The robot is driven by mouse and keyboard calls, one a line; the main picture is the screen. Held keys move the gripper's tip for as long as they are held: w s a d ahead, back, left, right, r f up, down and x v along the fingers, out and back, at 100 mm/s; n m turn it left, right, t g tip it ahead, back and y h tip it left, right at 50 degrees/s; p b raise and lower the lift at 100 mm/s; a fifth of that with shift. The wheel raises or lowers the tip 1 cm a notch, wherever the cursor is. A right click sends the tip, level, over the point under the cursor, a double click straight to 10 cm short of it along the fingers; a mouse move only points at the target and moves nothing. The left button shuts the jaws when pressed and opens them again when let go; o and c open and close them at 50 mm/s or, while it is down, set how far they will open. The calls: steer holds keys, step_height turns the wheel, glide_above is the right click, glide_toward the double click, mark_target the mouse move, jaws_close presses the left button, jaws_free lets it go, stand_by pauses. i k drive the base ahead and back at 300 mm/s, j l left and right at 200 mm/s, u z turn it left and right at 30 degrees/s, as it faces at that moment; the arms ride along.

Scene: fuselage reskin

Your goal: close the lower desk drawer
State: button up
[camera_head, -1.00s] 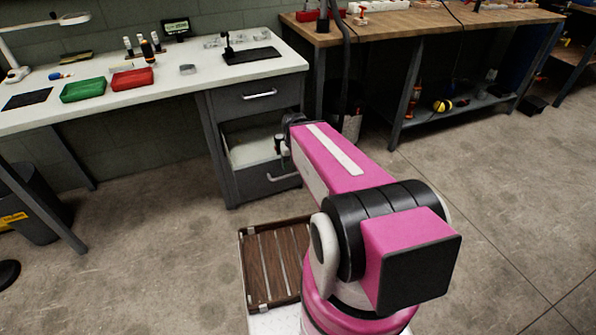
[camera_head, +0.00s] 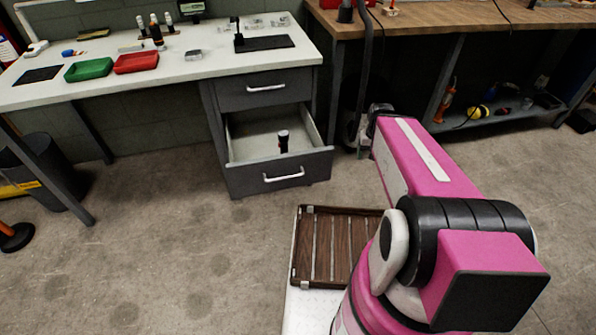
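The lower desk drawer (camera_head: 282,175) stands pulled out below the shut upper drawer (camera_head: 265,88) of the white-topped desk (camera_head: 200,68). Its grey front has a silver handle (camera_head: 284,175). A small dark bottle-like item with a light band (camera_head: 284,141) stands inside the drawer. My gripper (camera_head: 362,138) is at the end of my pink arm, to the right of the drawer and apart from it in the picture. It is small and partly hidden by the arm, so its fingers cannot be made out clearly.
A wooden workbench (camera_head: 450,30) with a lower shelf stands at the right. A dark bin (camera_head: 50,170) is at the left. The floor before the drawer is clear.

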mark_target(256, 165)
steer(key=i+l+z, duration=0.15)
steer(key=j, duration=1.05)
steer(key=k+j+u, duration=0.15)
steer(key=j, duration=0.15)
steer(key=j+u, duration=0.15)
steer(key=j, duration=0.15)
steer(key=j+z, duration=0.1)
steer(key=j, duration=0.3)
steer(key=k+j, duration=0.15)
steer(key=j, duration=0.25)
steer(key=j+z, duration=0.15)
steer(key=j, duration=0.25)
steer(key=k+j+z, duration=0.1)
steer(key=j, duration=0.3)
steer(key=k+l+u, duration=0.35)
steer(key=l+z, duration=0.15)
steer(key=l, duration=0.45)
